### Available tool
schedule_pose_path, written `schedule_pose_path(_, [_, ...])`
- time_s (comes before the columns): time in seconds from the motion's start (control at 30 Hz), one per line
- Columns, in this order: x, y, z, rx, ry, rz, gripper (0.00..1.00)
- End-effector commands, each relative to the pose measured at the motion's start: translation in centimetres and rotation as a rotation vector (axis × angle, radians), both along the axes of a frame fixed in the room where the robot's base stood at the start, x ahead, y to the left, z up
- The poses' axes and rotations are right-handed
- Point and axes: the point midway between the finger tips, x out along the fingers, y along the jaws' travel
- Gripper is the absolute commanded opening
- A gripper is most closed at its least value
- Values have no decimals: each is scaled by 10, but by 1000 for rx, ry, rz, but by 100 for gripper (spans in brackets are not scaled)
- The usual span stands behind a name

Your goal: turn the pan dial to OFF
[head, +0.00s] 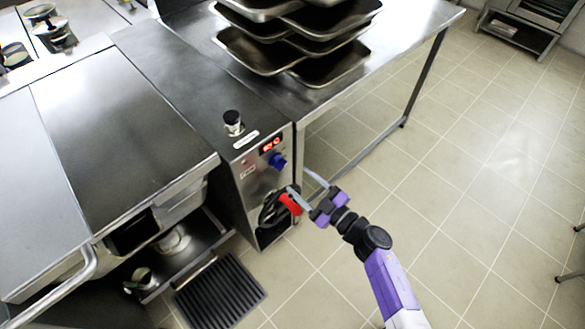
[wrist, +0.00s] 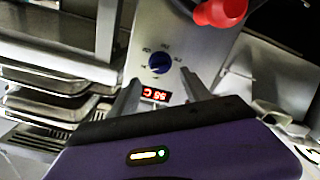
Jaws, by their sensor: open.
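The pan dial is a round blue knob (head: 278,160) on the steel front panel (head: 249,187), below a red lit display (head: 271,146). In the wrist view the dial (wrist: 160,62) faces me with small marks around it, too blurred to read; its setting cannot be told. My gripper (head: 297,180) is open and empty, in front of the panel and a little below the dial in the head view. In the wrist view its two fingers (wrist: 161,77) point toward the panel, with the dial beyond and between their tips, apparently untouched.
A steel table (head: 404,22) with stacked trays (head: 262,50) stands behind.

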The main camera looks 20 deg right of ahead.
Motion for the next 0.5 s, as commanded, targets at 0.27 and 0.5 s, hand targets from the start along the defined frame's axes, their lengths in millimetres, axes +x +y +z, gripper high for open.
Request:
schedule_pose_path(0.27, [42, 13, 0, 0, -2, -1, 56])
schedule_pose_path(0.5, [59, 19, 1, -1, -1, -2, 56])
